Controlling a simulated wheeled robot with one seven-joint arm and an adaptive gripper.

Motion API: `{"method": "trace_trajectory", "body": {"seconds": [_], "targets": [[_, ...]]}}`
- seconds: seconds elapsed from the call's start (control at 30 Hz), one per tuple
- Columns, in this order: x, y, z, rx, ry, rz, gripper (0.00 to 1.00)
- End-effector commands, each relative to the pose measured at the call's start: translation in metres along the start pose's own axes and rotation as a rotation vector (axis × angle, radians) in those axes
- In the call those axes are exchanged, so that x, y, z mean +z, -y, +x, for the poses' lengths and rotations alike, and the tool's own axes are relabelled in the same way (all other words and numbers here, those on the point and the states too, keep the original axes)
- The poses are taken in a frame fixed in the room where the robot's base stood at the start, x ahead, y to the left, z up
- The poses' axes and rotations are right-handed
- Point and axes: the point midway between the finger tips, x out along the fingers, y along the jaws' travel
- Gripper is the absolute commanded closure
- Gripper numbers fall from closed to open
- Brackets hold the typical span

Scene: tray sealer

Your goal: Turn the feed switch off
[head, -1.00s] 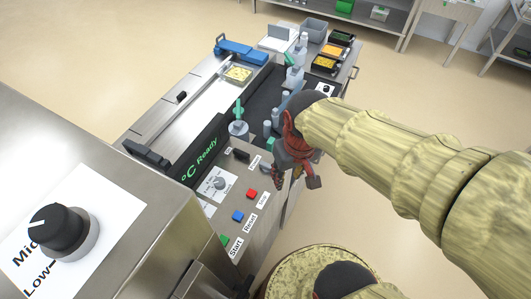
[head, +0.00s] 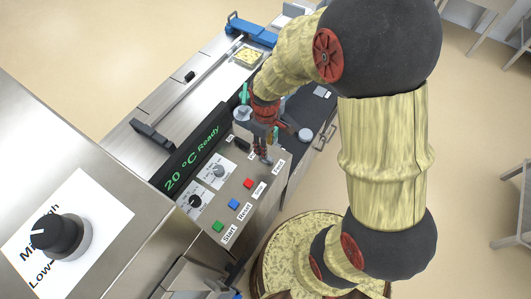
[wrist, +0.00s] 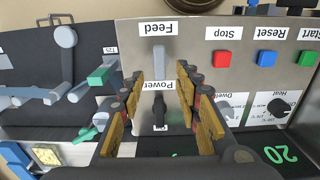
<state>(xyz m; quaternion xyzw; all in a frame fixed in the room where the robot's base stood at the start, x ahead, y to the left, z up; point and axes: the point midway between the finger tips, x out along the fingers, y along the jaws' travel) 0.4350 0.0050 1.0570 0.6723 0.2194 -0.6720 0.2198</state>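The feed switch (wrist: 159,62), a pale grey lever, stands beside the upside-down "Feed" label (wrist: 158,28) on the steel control panel in the wrist view. My gripper (wrist: 161,78) is open and empty. Its yellow-padded fingers reach toward the panel, one on each side of the lever in the picture; I see no clear contact. In the head view my gripper (head: 264,157) is over the panel's far right part and hides the lever, with the "Feed" label (head: 278,166) showing beside it. The black power switch (wrist: 159,115) is between the fingers, farther back.
Red stop (wrist: 221,58), blue reset (wrist: 267,57) and green start (wrist: 307,58) buttons line the panel. The dwell and heat (wrist: 280,106) knobs are close by. A display (head: 195,155) reads 20 °C Ready.

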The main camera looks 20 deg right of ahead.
Motion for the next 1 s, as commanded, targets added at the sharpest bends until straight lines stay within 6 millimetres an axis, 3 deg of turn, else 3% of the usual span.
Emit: {"method": "trace_trajectory", "body": {"seconds": [0.2,0.43,0.8,1.0], "targets": [[0.001,0.001,0.035,-0.003,0.004,0.002,0.67],[0.001,0.000,0.061,-0.001,0.002,0.003,0.67],[0.000,0.000,0.067,0.000,0.000,0.003,0.67],[0.000,0.000,0.067,0.000,0.000,0.003,0.77]]}}
